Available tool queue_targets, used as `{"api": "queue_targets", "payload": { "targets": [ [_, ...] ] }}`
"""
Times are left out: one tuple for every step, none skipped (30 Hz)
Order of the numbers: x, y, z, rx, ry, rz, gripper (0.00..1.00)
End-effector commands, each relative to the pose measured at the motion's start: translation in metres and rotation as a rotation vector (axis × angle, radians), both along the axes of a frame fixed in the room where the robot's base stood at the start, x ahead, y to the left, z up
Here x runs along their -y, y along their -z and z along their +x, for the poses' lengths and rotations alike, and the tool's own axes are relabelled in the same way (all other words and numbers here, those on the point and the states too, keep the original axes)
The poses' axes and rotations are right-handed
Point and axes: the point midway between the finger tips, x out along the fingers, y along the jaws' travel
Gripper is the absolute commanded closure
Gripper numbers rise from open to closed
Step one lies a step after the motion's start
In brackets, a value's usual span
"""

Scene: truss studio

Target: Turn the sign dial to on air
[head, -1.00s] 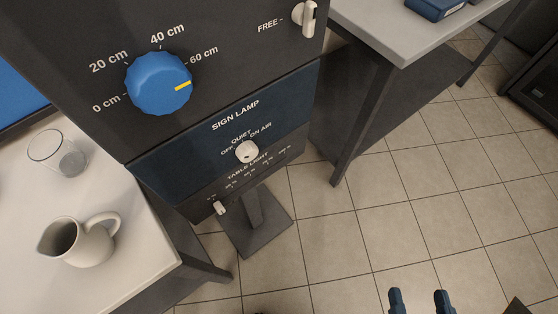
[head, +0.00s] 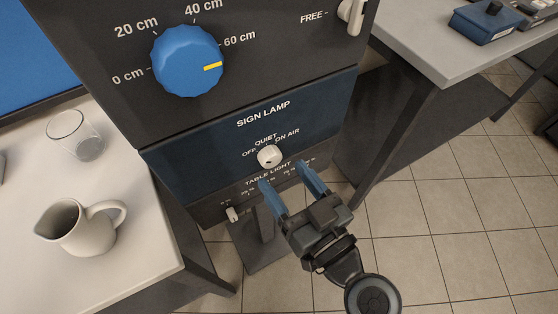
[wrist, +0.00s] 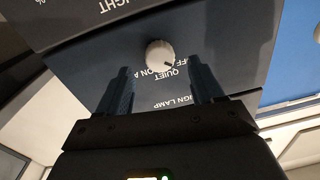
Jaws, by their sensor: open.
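The sign lamp dial (head: 269,157) is a small white round knob on the dark blue SIGN LAMP panel (head: 200,160), under the labels OFF, QUIET and ON AIR. In the wrist view the dial (wrist: 160,54) has a dark mark on its rim, on the OFF and QUIET side; I cannot tell exactly which label it meets. My gripper (head: 284,174) is open and empty, just in front of and below the dial in the head view. In the wrist view the fingers (wrist: 160,72) stand apart, with the dial seen between and beyond their tips. No contact shows.
A big blue knob (head: 188,61) with a yellow mark sits above. A white slider (head: 232,214) is on the table light panel below, and a white lever (head: 352,14) by FREE. A jug (head: 78,228) and glass (head: 84,142) stand on the left table. A grey table (head: 440,60) is right.

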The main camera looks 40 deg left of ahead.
Motion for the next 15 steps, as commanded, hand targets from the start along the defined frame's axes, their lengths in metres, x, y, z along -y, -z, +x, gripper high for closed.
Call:
{"api": "queue_targets", "payload": {
  "targets": [
    [-0.009,-0.003,0.003,-0.001,-0.001,0.001,0.33],
    [-0.012,-0.003,0.004,-0.001,-0.001,0.001,0.33],
    [-0.018,-0.002,0.006,-0.001,0.000,0.001,0.33],
    [-0.021,-0.002,0.007,-0.001,-0.001,0.001,0.33],
    [-0.024,-0.002,0.008,-0.001,-0.001,0.000,0.33],
    [-0.027,-0.001,0.010,-0.001,0.000,0.000,0.33],
    [-0.030,-0.001,0.011,-0.001,0.001,0.000,0.33],
    [-0.031,-0.001,0.012,-0.001,0.001,0.000,0.33],
    [-0.033,-0.001,0.012,-0.001,0.001,0.000,0.33],
    [-0.034,0.000,0.013,-0.001,0.001,0.000,0.33],
    [-0.035,0.000,0.013,-0.001,0.001,-0.001,0.33],
    [-0.036,0.000,0.013,-0.001,0.001,-0.001,0.33],
    [-0.036,0.000,0.013,-0.001,0.001,-0.001,0.33],
    [-0.036,0.000,0.013,-0.001,0.002,-0.001,0.33],
    [-0.036,0.000,0.013,-0.001,0.002,-0.001,0.33]
  ]
}}
